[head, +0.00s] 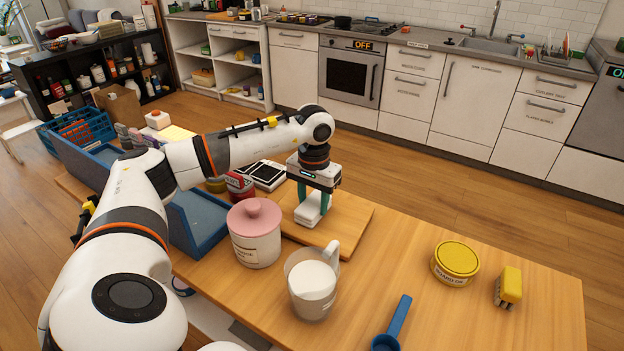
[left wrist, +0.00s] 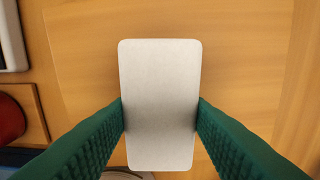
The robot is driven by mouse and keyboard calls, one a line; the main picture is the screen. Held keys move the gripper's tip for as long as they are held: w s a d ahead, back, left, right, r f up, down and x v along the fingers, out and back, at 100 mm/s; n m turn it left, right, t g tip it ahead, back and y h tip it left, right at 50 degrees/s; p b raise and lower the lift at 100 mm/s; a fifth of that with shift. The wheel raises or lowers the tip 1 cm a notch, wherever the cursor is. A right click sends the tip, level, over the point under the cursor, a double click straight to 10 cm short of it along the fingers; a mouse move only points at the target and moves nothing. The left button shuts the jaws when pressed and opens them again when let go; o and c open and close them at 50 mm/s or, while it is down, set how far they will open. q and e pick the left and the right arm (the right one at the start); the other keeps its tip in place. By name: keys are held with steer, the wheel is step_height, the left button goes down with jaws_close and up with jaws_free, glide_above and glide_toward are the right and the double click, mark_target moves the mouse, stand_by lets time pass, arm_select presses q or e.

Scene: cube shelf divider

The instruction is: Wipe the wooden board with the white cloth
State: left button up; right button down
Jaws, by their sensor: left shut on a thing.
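The wooden board (head: 350,214) lies flat on the table, behind the pink-lidded jar and the pitcher. The white cloth (head: 311,210) is a folded block on or just above the board. My left gripper (head: 312,201) points down over the board, its green fingers shut on the cloth's sides. In the left wrist view, the cloth (left wrist: 159,90) sits between both fingers (left wrist: 160,118), with the board (left wrist: 240,60) under it. I cannot tell whether the cloth touches the board. My right gripper is not in view.
The pink-lidded jar (head: 255,235) and the pitcher (head: 312,285) stand close in front of the board. A blue tray (head: 198,222) is to its left. A yellow tin (head: 455,262), a brush (head: 508,287) and a blue scoop (head: 393,325) lie right. The table between board and tin is clear.

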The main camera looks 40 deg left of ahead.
arm_select(q)
steer(key=d, duration=0.1)
steer(key=w+d, duration=0.1)
steer(key=d, duration=0.1)
steer(key=shift+r, duration=0.1)
steer(key=shift+w+d+f, duration=0.1)
steer(key=shift+w+d, duration=0.1)
steer(key=shift+d, duration=0.55)
steer(key=shift+w+d+f, duration=0.1)
steer(key=shift+w+d, duration=0.15)
steer(key=shift+d, duration=0.5)
steer(key=shift+w+d, duration=0.2)
steer(key=shift+d, duration=0.55)
steer(key=shift+w+d+r, duration=0.1)
steer(key=shift+w+d, duration=0.2)
steer(key=shift+d, duration=0.6)
steer(key=shift+w+d, duration=0.3)
steer(key=shift+d, duration=0.6)
step_height(320, 180, up, 6)
steer(key=p, duration=0.4)
steer(key=shift+a+r, duration=0.1)
